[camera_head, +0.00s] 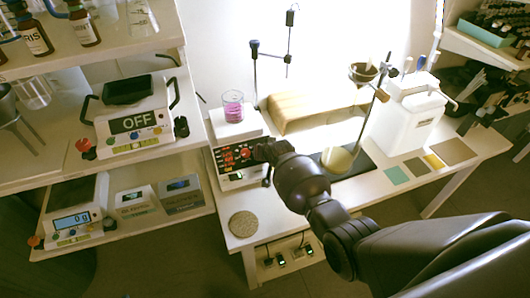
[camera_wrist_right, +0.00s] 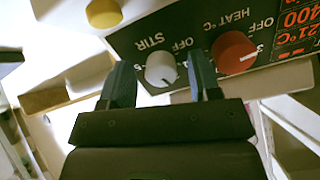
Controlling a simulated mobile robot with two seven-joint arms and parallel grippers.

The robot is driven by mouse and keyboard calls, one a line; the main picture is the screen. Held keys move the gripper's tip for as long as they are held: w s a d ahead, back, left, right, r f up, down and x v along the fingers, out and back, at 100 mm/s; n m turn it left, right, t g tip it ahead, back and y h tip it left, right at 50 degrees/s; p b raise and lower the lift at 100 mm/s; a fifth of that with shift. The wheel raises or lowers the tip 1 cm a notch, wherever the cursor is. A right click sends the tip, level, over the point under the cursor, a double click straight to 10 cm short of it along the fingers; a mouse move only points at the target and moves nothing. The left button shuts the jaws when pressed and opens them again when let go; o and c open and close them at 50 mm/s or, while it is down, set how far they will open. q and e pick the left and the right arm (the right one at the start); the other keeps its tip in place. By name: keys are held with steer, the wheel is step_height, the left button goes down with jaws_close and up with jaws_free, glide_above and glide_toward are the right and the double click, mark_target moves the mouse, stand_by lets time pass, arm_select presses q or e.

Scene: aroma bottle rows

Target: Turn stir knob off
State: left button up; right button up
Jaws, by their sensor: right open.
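The stirrer hot plate (camera_head: 223,157) stands on the white table, its dark control panel facing me. The white stir knob (camera_wrist_right: 160,70) is on that panel below the STIR label; its pointer mark points down and slightly right. The red heat knob (camera_wrist_right: 234,52) is to its right. My right gripper (camera_wrist_right: 161,82) is open, one finger on each side of the stir knob, with narrow gaps showing; contact is unclear. In the head view my right arm reaches in and its gripper (camera_head: 262,152) is by the panel's right end, partly hiding it. My left gripper is not in view.
A beaker of pink liquid (camera_head: 233,110) stands on the hot plate. A yellow knob (camera_wrist_right: 103,13) is near the panel's corner. A round mat (camera_head: 243,224) lies in front. A white container (camera_head: 401,116) and stands are to the right; shelves with scales are at left.

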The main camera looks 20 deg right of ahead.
steer(key=c, duration=0.9)
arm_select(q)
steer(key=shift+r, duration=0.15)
arm_select(e)
steer(key=n+p, duration=0.1)
steer(key=n, duration=0.2)
steer(key=n+p, duration=0.1)
steer(key=n, duration=0.2)
steer(key=shift+n, duration=0.3)
steer(key=n+p, duration=0.1)
steer(key=n, duration=0.2)
steer(key=shift+h, duration=0.4)
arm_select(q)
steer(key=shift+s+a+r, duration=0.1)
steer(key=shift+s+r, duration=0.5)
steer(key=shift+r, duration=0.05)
arm_select(e)
steer(key=n, duration=0.5)
steer(key=shift+n+t, duration=0.3)
steer(key=shift+n, duration=0.1)
